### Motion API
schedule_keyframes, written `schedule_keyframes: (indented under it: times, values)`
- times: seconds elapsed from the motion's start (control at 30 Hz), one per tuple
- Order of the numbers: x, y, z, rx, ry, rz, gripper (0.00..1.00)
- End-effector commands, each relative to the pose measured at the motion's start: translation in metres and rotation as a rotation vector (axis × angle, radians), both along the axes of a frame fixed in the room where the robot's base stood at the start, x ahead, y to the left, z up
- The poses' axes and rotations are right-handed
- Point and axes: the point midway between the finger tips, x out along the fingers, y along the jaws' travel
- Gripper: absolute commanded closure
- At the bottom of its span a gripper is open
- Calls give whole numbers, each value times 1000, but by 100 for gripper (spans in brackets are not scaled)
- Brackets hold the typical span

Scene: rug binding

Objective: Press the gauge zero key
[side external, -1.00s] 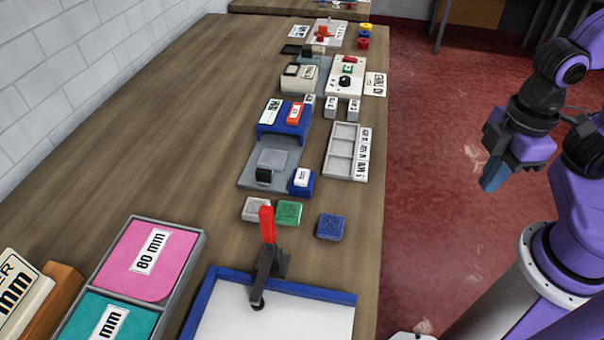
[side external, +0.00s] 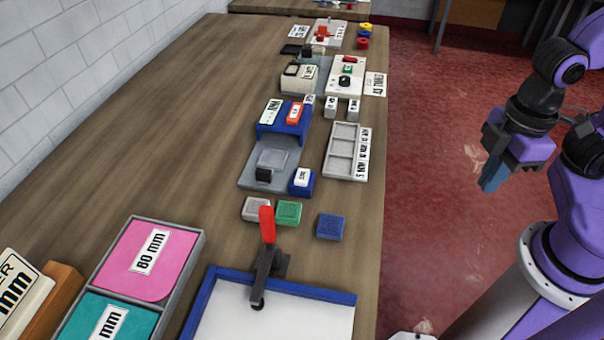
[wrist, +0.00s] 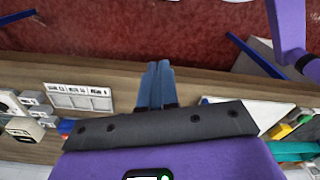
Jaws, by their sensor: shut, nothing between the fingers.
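The gauge is a grey plate (side external: 256,182) with a blue bridge (side external: 268,131) at its far end, in the middle of the bench. A white key (side external: 302,175) with a small dark marking sits on a blue block (side external: 301,190) at the gauge's near right corner. I take it for the zero key; its lettering is too small to read surely. My gripper (side external: 490,183) is off the bench to the right, over the red floor, well apart from the key. Its blue fingers (wrist: 156,83) are together and empty in the wrist view. The key is not clearly visible there.
A grey compartment tray (side external: 341,166) lies right of the gauge. Grey, green (side external: 289,212) and blue (side external: 330,226) blocks lie in front. A red-handled clamp (side external: 267,225) stands upright at a blue-framed white board (side external: 285,318).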

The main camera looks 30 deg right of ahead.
Motion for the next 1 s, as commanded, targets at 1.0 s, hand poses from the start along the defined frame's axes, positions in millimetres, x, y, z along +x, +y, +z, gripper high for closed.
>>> schedule_keyframes:
  times: [1.0]
  values:
    - [244, 186, -13, 384, -623, 138, 100]
